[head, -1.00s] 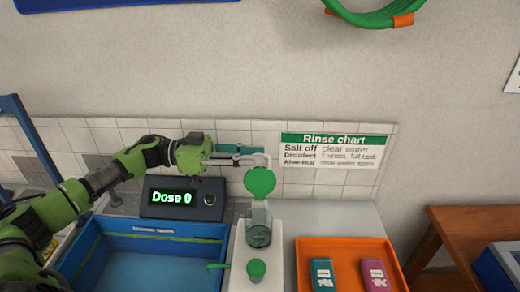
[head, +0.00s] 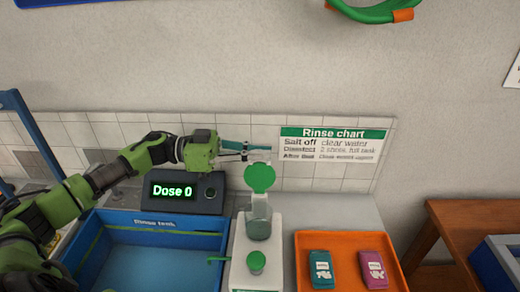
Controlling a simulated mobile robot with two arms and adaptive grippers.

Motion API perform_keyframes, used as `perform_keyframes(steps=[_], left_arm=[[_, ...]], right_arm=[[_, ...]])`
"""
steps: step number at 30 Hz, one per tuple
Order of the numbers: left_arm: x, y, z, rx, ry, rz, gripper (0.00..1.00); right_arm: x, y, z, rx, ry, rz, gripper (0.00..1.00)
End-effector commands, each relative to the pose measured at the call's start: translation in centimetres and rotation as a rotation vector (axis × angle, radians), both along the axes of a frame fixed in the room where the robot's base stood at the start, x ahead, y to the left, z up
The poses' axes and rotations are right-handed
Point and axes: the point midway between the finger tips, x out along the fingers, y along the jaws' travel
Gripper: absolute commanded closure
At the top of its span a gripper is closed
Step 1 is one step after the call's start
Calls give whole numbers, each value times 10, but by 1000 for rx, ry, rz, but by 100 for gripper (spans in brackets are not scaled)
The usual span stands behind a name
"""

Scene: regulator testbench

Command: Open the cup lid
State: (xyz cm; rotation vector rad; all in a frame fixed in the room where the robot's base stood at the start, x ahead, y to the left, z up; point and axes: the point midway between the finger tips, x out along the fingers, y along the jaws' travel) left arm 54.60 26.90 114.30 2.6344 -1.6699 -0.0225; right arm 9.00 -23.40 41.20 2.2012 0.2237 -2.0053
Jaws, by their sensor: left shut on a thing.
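A clear cup (head: 258,224) stands on the white stand (head: 240,262), with greyish contents inside. Its round green lid (head: 260,178) stands steeply raised above the cup's mouth, its flat face toward me. My left gripper (head: 267,153) reaches in from the left, its fingertips at the lid's upper edge. It is shut on the lid, though the contact itself is small and hard to make out. My right gripper is not in view.
A green-topped knob (head: 256,261) sits in front of the cup. A display reading "Dose 0" (head: 183,193) and a blue rinse tank (head: 222,250) are left. An orange tray (head: 340,242) with two packets is right. The tiled wall is close behind.

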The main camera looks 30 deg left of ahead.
Motion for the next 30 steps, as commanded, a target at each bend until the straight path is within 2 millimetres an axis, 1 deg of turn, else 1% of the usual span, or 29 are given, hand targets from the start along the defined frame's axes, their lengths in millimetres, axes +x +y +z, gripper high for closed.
perform_keyframes(steps=[5, 8, 10, 20, 21, 22, 23, 30], left_arm=[[-16, -7, 0, 67, -129, 4, 100], [-23, -10, 4, 83, -161, 3, 100], [-25, -12, 3, 83, -161, 4, 100], [-26, -12, 1, 79, -162, 3, 100], [-26, -12, 1, 79, -162, 3, 85], [-26, -12, 1, 79, -162, 3, 78], [-26, -12, 1, 79, -162, 3, 76], [-26, -13, 1, 78, -161, 2, 76]], right_arm=[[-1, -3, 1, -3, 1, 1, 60], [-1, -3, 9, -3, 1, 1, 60], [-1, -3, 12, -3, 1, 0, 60], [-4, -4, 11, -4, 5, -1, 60], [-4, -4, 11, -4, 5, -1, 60], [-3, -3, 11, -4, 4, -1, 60], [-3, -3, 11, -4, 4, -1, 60], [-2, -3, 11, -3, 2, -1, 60]])
